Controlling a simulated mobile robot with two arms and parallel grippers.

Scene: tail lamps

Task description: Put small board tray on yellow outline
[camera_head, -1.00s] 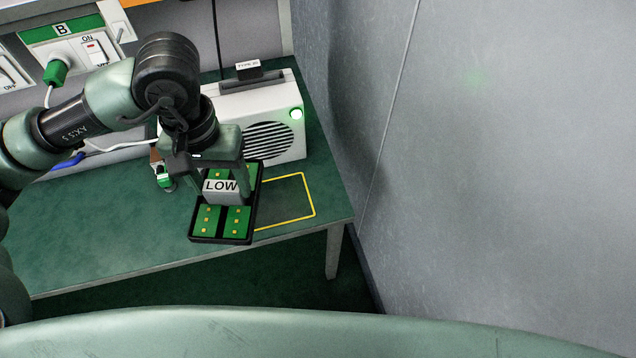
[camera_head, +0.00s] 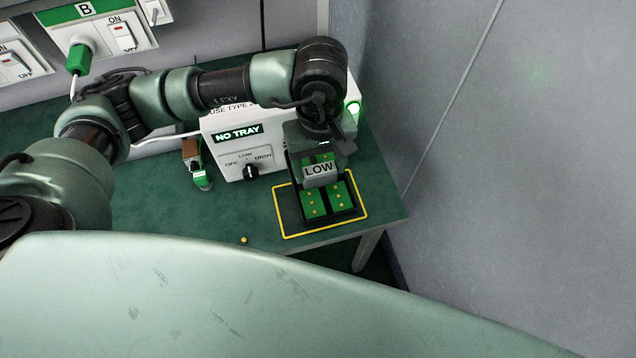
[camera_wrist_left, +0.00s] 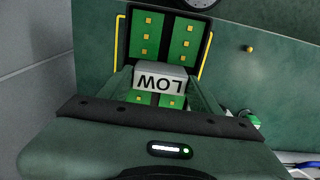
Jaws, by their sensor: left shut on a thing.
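The small board tray (camera_head: 328,202) is black and holds green boards with small yellow squares. It has a grey grip block marked LOW (camera_head: 319,169), which also shows in the left wrist view (camera_wrist_left: 160,78). My left gripper (camera_head: 320,165) is shut on this block from above, and its arm comes across from the left. The tray is over the yellow outline (camera_head: 281,213), inside it in the picture and towards its right side. I cannot tell whether the tray touches the table. The gripper hides the tray's far end. My right gripper is not in view.
A white machine (camera_head: 225,160) with a NO TRAY sign and a knob (camera_head: 251,171) stands just behind the outline. A small green-and-brown item (camera_head: 197,165) stands to its left. A tiny yellow bead (camera_head: 244,240) lies left of the outline. A grey wall (camera_head: 490,200) rises at right.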

